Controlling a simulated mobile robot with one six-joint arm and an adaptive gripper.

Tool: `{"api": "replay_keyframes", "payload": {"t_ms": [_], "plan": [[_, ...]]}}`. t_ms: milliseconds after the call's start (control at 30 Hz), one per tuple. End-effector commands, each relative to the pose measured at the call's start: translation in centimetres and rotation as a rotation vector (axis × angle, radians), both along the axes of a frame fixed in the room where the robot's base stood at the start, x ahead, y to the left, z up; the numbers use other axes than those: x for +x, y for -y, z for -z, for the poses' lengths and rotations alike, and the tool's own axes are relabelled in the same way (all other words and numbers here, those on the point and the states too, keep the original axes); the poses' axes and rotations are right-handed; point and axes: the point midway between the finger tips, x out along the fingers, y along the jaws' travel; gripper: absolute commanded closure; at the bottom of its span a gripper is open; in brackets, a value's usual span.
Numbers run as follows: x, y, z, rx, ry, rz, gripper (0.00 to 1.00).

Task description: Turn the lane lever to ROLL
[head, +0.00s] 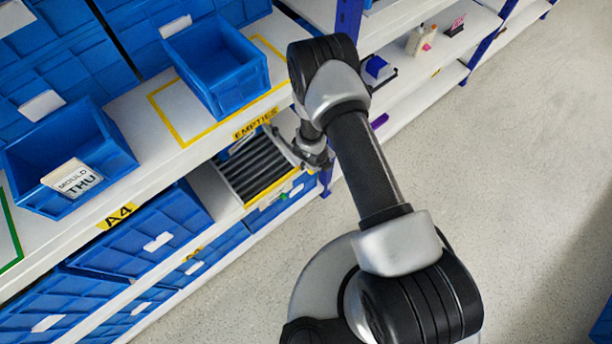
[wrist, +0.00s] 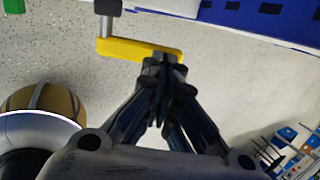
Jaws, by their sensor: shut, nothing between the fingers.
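In the wrist view a flat yellow bar (wrist: 130,47), which looks like the lane lever, lies across the upper middle. A grey rod (wrist: 105,28) rises from its left end to a dark block (wrist: 107,7) at the top edge. My gripper (wrist: 165,65) is shut and empty. Its fingertips are at the right end of the bar and overlap it in the picture; I cannot tell whether they touch. In the head view my gripper (head: 318,157) is beside the roller lane (head: 252,168) under the EMPTIES label (head: 256,124). I cannot make out the lever there, and no ROLL mark is readable.
A blue bin (head: 215,75) stands on the shelf above the lane, within a yellow outline. Another blue bin (head: 105,150) with a THU card is at the left. Blue crates (head: 140,235) fill the shelf below. The floor (head: 520,170) at the right is clear.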

Motion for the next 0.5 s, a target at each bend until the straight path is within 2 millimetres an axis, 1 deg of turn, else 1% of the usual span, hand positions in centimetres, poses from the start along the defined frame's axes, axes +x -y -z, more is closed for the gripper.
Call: {"api": "replay_keyframes", "payload": {"t_ms": [200,500], "plan": [[0.43,0.38,0.54,0.000,0.003,0.003,1.00],[0.58,0.54,0.67,-0.001,0.003,0.002,1.00]]}}
